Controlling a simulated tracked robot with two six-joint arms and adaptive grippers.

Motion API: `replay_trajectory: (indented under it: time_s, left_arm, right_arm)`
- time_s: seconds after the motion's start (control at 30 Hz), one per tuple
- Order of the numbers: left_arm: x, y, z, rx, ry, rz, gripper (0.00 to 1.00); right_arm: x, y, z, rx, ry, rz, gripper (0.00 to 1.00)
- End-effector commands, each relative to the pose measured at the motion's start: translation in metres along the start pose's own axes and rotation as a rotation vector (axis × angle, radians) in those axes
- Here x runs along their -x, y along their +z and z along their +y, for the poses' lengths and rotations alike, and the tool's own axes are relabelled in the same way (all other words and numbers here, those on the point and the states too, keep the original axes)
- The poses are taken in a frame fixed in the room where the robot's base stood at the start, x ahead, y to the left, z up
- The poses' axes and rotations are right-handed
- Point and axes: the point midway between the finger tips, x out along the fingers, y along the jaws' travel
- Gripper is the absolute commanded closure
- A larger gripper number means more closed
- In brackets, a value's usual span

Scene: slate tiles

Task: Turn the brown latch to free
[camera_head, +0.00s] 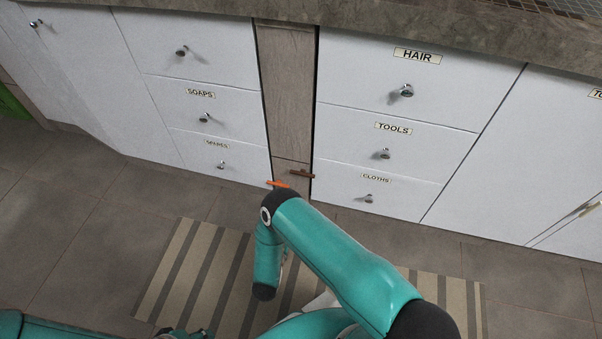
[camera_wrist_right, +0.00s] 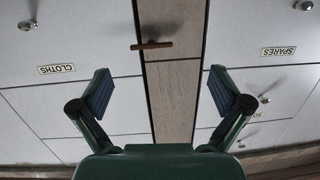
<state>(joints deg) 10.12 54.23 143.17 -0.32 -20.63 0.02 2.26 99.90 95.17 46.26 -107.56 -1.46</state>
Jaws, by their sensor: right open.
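The brown latch (camera_head: 302,174) is a small bar low on the narrow wooden panel (camera_head: 286,95) between two banks of white drawers. It lies roughly crosswise, one end reaching over the dark gap beside the CLOTHS drawer. In the right wrist view, the latch (camera_wrist_right: 152,44) sits ahead of the fingertips, near the picture's top. My right gripper (camera_wrist_right: 162,88) is open and empty, its fingers spread either side of the panel and apart from the latch. In the head view my right arm hides it. A dark part, possibly my left gripper (camera_head: 184,333), shows at the bottom edge; its jaws are unclear.
Drawers with round knobs flank the panel, including the TOOLS drawer (camera_head: 345,145) and CLOTHS drawer (camera_head: 335,193). A stone counter (camera_head: 210,8) overhangs them. A striped rug (camera_head: 185,275) lies on the tiled floor. A small orange piece (camera_head: 277,184) shows beside my right arm.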

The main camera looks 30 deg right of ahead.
Motion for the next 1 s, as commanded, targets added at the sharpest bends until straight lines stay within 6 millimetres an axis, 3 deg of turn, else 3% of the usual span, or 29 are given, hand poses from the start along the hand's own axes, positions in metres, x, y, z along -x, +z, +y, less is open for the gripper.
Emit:
replay_trajectory:
  time_s: [0.1,0.27,0.6,1.0]
  left_arm:
    - [0.004,0.0,0.002,0.0,0.0,0.0,0.6]
    - [-0.004,0.0,-0.001,0.0,0.0,0.0,0.6]
    - [-0.049,0.0,-0.018,0.0,0.0,0.0,0.6]
    - [-0.068,0.0,-0.025,0.0,0.0,0.0,0.6]
  right_arm:
    - [0.009,-0.011,0.007,0.017,0.043,0.101,0.0]
    - [0.007,-0.013,0.009,0.022,0.059,0.139,0.0]
    - [-0.019,-0.011,0.011,0.021,0.058,0.137,0.0]
    - [-0.108,-0.028,0.017,0.02,0.06,0.137,0.0]
